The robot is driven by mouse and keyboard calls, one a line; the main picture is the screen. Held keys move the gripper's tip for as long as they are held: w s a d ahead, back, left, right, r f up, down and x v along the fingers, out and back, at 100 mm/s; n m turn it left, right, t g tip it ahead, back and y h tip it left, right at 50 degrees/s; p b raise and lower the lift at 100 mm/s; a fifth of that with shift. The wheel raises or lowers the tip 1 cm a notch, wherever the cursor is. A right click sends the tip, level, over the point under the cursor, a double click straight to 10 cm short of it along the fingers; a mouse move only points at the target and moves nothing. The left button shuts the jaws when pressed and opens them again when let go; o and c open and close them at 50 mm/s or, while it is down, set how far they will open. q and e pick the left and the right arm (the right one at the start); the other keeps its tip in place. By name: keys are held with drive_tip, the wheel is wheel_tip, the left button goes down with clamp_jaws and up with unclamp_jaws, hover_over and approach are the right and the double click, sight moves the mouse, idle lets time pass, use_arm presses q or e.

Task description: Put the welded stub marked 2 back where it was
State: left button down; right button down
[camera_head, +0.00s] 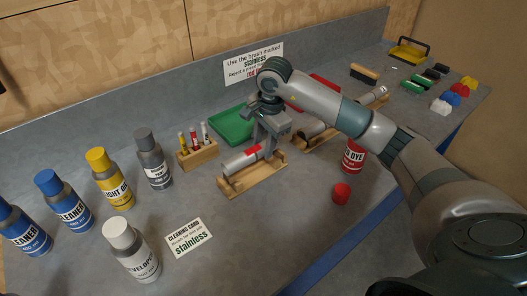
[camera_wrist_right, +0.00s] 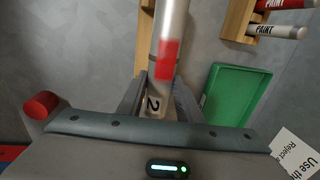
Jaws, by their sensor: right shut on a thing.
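The welded stub marked 2 (camera_wrist_right: 172,30) is a silver tube with a red band; its black 2 shows between the jaws in the right wrist view. My right gripper (camera_wrist_right: 157,105) is shut on its marked end. In the head view the stub (camera_head: 238,162) lies lengthwise over the near wooden cradle (camera_head: 254,186), and my right gripper (camera_head: 268,146) holds it from above. I cannot tell whether the stub touches the cradle. A second wooden cradle (camera_head: 313,146) with a tube stands behind, partly hidden by my arm. My left gripper is not in view.
A green tray (camera_head: 231,127) and a wooden marker rack (camera_head: 199,157) stand behind the cradle. A red dye bottle (camera_head: 354,158) and a red cap (camera_head: 341,194) are to the right. Several bottles stand left.

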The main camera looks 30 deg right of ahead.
sight(263, 153)
drive_tip(key=shift+f+p, duration=0.75)
drive_tip(key=shift+f, duration=0.75)
drive_tip(key=shift+f, duration=0.1)
drive_tip(key=shift+f+b, duration=0.25)
drive_tip(key=shift+b, duration=0.25)
drive_tip(key=shift+f, duration=0.1)
drive_tip(key=c, duration=1.3)
unclamp_jaws()
drive_tip(key=shift+o, duration=0.2)
